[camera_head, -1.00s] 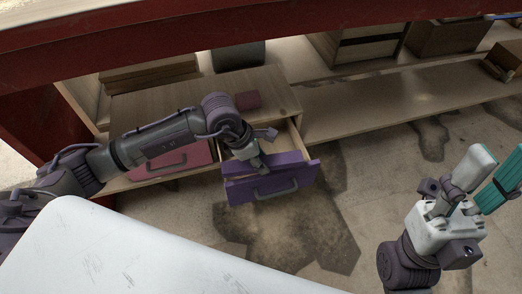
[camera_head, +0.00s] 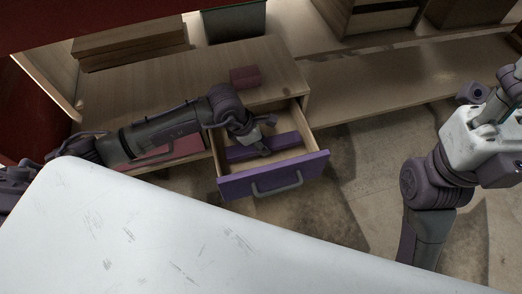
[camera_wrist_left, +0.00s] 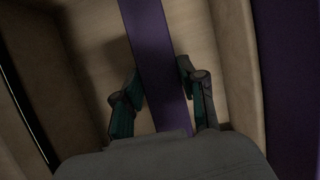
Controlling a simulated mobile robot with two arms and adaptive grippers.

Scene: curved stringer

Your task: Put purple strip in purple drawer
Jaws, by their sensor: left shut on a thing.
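The purple drawer (camera_head: 290,177) stands pulled open in the low wooden cabinet, its purple front facing out with a grey handle. The purple strip (camera_head: 285,141) lies lengthwise inside the drawer walls, roughly parallel to the front. My left gripper (camera_head: 262,149) reaches down into the drawer and is shut on the strip near its middle. In the left wrist view the strip (camera_wrist_left: 158,60) runs between the two fingers, above the pale drawer bottom. Whether the strip touches the bottom is unclear. My right gripper (camera_head: 510,85) is at the right edge, away from the drawer, its fingers cut off.
A small dark red block (camera_head: 244,76) lies on the cabinet top (camera_head: 180,88) behind the drawer. A pink drawer front (camera_head: 170,150) is left of it, partly behind my left arm. A grey bin (camera_head: 234,22) stands on the shelf behind. Floor to the right is clear.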

